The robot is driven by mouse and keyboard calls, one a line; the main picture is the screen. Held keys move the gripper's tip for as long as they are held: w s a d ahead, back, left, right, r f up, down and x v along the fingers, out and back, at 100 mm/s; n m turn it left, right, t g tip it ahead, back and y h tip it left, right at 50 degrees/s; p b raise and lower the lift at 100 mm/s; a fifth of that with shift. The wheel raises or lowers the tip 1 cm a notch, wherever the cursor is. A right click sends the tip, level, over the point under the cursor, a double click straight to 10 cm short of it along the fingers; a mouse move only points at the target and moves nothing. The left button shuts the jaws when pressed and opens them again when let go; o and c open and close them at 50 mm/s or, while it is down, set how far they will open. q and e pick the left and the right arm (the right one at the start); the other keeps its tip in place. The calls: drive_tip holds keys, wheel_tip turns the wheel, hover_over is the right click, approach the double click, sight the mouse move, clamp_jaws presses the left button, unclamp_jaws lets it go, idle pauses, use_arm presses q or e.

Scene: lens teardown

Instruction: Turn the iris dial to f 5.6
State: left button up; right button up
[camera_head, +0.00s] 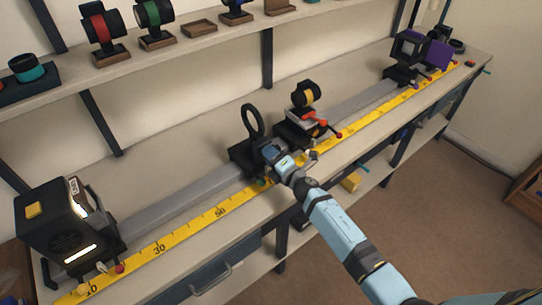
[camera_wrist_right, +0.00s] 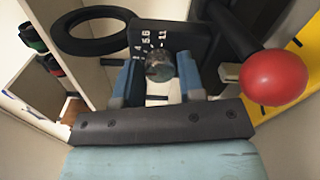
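The iris dial (camera_wrist_right: 160,67) is a small round knob in front of a dark plate (camera_wrist_right: 185,37) with white f-numbers. 5.6 is legible near the top; other marks are partly hidden. My right gripper (camera_wrist_right: 161,76) has one blue finger on each side of the dial. I cannot tell whether both fingers touch it. In the head view my right gripper (camera_head: 270,155) reaches the front of the iris mount, below an upright black ring (camera_head: 252,121), and hides the dial. The dial's pointer setting cannot be read. My left gripper is not in view.
A red ball knob (camera_wrist_right: 273,77) stands close right of my right gripper in the wrist view. A mount with a yellow-faced lens (camera_head: 307,95) stands just right on the rail (camera_head: 185,205). A yellow scale (camera_head: 190,232) runs along the bench front. A black lamp box (camera_head: 65,225) is far left.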

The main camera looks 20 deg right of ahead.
drive_tip(key=c, duration=0.4)
drive_tip(key=shift+c, duration=0.2)
drive_tip(key=shift+m, duration=0.3)
drive_tip(key=shift+m+p, duration=2.1)
drive_tip(key=shift+m, duration=3.4)
drive_tip(key=shift+f, duration=0.1)
drive_tip(key=o, duration=0.9)
